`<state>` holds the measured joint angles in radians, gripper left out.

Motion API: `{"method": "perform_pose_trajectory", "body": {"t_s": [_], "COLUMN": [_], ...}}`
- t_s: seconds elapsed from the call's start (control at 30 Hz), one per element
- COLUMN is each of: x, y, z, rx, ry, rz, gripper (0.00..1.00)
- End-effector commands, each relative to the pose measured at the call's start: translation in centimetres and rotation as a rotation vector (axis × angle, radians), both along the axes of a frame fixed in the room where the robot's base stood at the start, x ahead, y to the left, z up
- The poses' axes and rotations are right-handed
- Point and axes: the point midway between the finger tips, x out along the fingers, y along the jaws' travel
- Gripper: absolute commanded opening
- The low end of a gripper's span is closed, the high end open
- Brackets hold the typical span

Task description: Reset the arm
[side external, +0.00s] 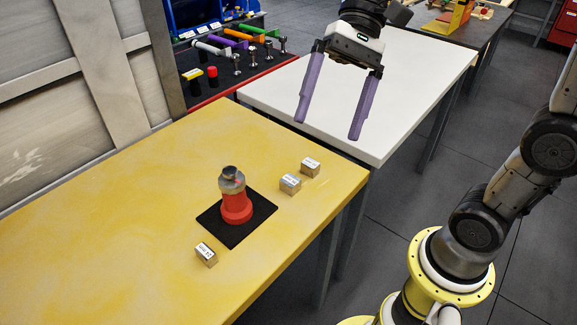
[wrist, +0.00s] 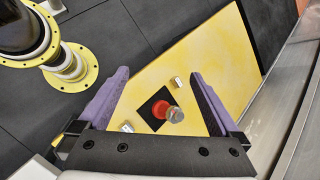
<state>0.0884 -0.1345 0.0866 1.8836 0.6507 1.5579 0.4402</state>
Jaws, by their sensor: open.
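My gripper (side external: 329,113) has two purple fingers that are spread wide with nothing between them. In the wrist view the open fingers (wrist: 158,92) frame the yellow table far below. A red cylindrical part with a grey metal top (side external: 235,196) stands upright on a black square mat (side external: 254,221) on the yellow table (side external: 120,215). The part also shows in the wrist view (wrist: 162,108).
Small labelled blocks sit around the mat: one at the front left (side external: 206,254), one to the right (side external: 290,184) and one further right (side external: 310,167). A dark tool board (side external: 225,75) with several coloured tools stands behind. The white table top below my gripper looks clear.

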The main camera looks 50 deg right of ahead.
Motion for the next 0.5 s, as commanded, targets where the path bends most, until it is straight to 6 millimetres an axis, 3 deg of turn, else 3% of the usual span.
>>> {"method": "perform_pose_trajectory", "body": {"t_s": [0.03,0.2,0.33,0.5], "x": [-1.8,-6.2,-8.7,-10.3], "y": [-0.3,-2.5,-4.8,-8.1], "z": [-0.1,-1.7,-3.5,-6.2], "rx": [-0.049,-0.227,-0.372,-0.561], "ry": [-0.071,-0.297,-0.472,-0.663], "rz": [0.02,0.088,0.154,0.261], "gripper": [0.99,0.99,0.99,0.99]}}
